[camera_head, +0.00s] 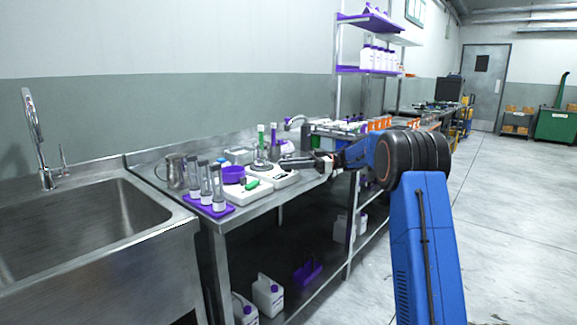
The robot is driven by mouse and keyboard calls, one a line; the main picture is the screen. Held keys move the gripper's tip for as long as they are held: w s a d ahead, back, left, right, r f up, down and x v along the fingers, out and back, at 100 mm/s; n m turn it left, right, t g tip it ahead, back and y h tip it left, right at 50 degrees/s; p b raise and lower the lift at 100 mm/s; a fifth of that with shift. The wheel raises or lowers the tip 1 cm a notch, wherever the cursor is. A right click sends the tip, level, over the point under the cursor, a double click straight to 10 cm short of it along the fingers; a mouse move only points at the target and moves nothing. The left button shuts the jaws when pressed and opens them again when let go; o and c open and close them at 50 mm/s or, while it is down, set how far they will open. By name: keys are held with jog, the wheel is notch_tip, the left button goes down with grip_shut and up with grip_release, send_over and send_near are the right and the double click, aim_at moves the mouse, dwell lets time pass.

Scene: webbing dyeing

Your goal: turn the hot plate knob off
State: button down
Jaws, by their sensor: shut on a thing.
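A white hot plate (283,181) with a round dark top stands on the steel bench, left of my arm. My gripper (285,164) reaches in from the right, with its fingertips at the right part of the hot plate. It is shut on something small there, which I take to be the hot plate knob. The knob itself is hidden by the fingers or too small to see. How far it is turned does not show.
The steel bench (257,205) also holds a second white device (236,193) with a purple bowl (233,174), a purple rack (209,208) of cylinders and a metal jug (176,171). A sink (85,230) is at left. The floor at right is clear.

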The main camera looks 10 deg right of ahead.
jog(key=c, duration=1.6)
grip_release()
jog(key=d, duration=1.7)
jog(key=shift+s+d, duration=0.15)
jog(key=shift+d, duration=0.05)
jog(key=shift+a, duration=0.1)
